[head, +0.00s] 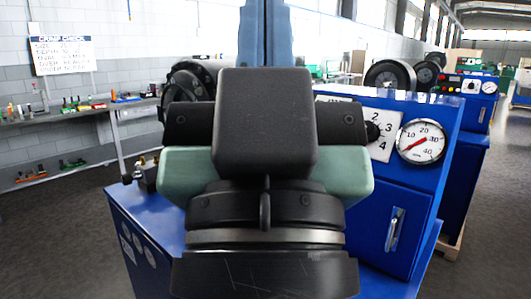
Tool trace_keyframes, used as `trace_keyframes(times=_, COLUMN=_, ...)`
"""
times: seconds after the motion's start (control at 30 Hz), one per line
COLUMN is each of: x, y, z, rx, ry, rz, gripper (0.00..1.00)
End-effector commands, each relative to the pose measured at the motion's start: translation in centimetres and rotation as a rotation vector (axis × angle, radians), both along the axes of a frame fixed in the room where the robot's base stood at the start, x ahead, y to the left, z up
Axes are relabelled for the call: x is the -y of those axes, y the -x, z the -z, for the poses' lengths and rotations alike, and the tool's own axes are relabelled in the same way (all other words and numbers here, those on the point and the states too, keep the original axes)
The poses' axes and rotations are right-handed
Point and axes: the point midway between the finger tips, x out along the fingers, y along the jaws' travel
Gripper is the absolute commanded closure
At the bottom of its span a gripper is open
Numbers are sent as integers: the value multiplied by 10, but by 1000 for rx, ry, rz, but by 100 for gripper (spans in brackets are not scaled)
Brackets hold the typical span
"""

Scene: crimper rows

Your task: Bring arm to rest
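My arm stands upright in the middle of the head view, close to the camera. Its end, my gripper (265,125), shows from behind as a dark block with pale green sides above a black and silver collar. Its fingers are hidden, so I cannot see whether it is open or shut, or whether it holds anything. A blue crimper machine (372,225) stands right behind the arm, which covers much of it. Its numbered dial (384,149) and round pressure gauge (422,141) show right of my gripper.
A wall bench (62,116) with small tools runs along the left, a sign (62,55) above it. More blue machines (469,97) stand in a row at the back right. Bare floor shows at the left (60,235) and far right (500,230).

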Motion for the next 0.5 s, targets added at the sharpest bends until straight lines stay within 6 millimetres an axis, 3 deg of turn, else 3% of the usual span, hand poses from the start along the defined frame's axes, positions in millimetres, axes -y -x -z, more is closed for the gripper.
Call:
trace_keyframes(times=0.03, x=0, y=0, z=-33, rx=0, ry=0, rz=0, gripper=100)
trace_keyframes(times=0.2, x=0, y=0, z=-86, rx=0, ry=0, rz=-1, gripper=100)
trace_keyframes(times=0.4, x=0, y=0, z=-133, rx=0, ry=0, rz=-1, gripper=100)
trace_keyframes(times=0.5, x=0, y=0, z=-145, rx=0, ry=0, rz=-1, gripper=100)
